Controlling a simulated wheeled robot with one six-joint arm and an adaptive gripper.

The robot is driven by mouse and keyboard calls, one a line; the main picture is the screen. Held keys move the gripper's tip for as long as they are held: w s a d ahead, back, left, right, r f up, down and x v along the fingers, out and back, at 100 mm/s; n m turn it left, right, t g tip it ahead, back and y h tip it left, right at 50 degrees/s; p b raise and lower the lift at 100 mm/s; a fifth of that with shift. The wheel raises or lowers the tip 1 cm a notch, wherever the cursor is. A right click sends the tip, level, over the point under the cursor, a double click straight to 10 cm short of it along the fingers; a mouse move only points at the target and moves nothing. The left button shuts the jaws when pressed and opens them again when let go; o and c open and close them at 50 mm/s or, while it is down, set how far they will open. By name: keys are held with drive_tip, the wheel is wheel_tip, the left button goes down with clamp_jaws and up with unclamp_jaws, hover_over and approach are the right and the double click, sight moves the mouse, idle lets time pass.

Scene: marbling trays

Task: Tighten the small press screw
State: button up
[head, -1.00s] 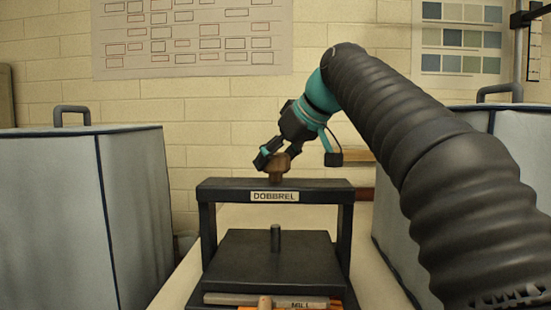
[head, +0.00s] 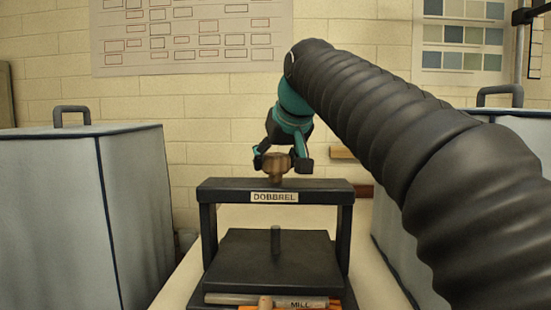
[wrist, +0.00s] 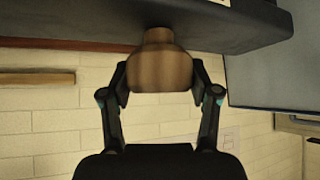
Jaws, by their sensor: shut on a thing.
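The small press (head: 330,192) is a black frame with a "DOBBREL" label on its crossbar. Its screw has a brown wooden knob (head: 276,163) on top of the crossbar, and the dark screw end (head: 275,238) shows above the black plate (head: 265,262). My gripper (head: 279,160) is at the knob, with one finger on each side. In the wrist view, my gripper (wrist: 160,88) is shut on the knob (wrist: 160,62), whose neck meets the dark crossbar (wrist: 70,25).
Large grey-blue covered boxes stand left (head: 60,220) and right (head: 385,240) of the press. A brick wall with charts (head: 190,40) is behind. Pale table surface shows beside the press.

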drive_tip(key=shift+f, duration=0.1)
drive_tip(key=o, duration=1.2)
drive_tip(key=v, duration=1.2)
